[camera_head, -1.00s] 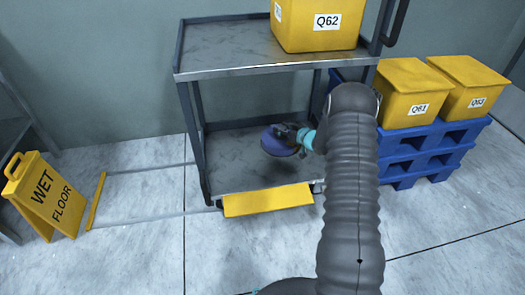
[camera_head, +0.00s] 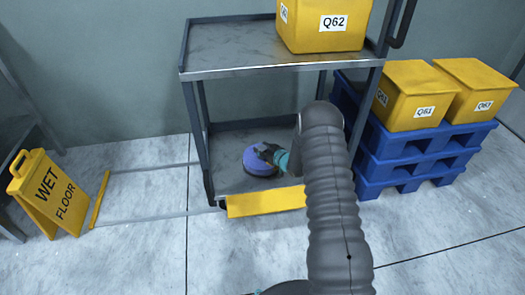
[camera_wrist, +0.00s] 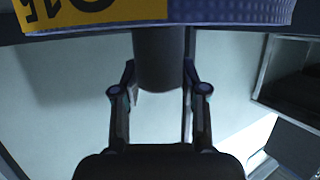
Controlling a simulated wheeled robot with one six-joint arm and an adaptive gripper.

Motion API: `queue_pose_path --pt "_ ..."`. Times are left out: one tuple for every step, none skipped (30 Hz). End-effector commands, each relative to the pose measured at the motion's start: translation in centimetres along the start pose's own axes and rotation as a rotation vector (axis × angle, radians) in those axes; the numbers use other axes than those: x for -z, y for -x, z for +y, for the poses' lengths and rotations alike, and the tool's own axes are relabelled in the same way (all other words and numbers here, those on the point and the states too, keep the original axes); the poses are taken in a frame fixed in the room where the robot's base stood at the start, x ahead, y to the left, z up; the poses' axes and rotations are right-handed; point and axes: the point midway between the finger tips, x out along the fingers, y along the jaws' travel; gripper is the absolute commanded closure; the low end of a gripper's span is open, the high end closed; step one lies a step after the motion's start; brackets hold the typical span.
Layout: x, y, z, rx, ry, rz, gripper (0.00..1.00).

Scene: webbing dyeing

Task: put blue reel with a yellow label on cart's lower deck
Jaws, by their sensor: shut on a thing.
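The blue reel (camera_head: 257,165) is inside the cart, at the lower deck (camera_head: 228,182). It also fills the top of the wrist view (camera_wrist: 235,12), with part of its yellow label (camera_wrist: 95,12) showing upside down. My gripper (camera_head: 268,153) is shut on the reel's dark hub (camera_wrist: 160,62), one finger on each side of it. The reel looks nearly flat. I cannot tell whether it touches the deck. My arm hides the right part of the lower deck.
The cart's upper deck (camera_head: 235,52) is overhead and carries yellow bin Q62 (camera_head: 325,28). A yellow strip (camera_head: 265,201) runs along the lower deck's front. Blue pallets (camera_head: 400,165) with yellow bins stand right. A wet floor sign (camera_head: 48,195) stands left.

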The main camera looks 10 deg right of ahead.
Motion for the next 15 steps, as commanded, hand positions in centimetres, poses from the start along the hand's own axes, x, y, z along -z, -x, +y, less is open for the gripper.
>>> queue_pose_path --pt "-0.47 -0.17 0.03 0.0 0.0 0.002 1.0" --pt "-0.61 -0.22 0.04 0.0 0.0 0.002 1.0" --pt "-0.71 -0.26 0.05 -0.001 0.0 0.002 1.0" --pt "-0.71 -0.26 0.06 -0.001 0.001 0.002 1.0" --pt "-0.68 -0.26 0.06 -0.001 0.001 0.003 1.0" --pt "-0.66 -0.26 0.06 -0.001 0.001 0.003 1.0" --pt "-0.66 -0.25 0.06 -0.001 0.001 0.003 1.0" --pt "-0.66 -0.25 0.06 -0.001 0.001 0.003 1.0" --pt "-0.67 -0.25 0.06 -0.001 0.001 0.002 1.0" --pt "-0.72 -0.26 0.06 -0.001 0.001 0.002 1.0" --pt "-0.79 -0.29 0.06 -0.001 0.001 0.002 1.0" --pt "-0.92 -0.32 0.06 -0.001 0.001 0.002 1.0" --pt "-1.0 -0.35 0.06 -0.001 0.001 0.002 1.0" --pt "-1.06 -0.37 0.06 -0.001 0.001 0.002 1.0" --pt "-1.04 -0.31 0.03 -0.001 0.0 0.0 0.47"
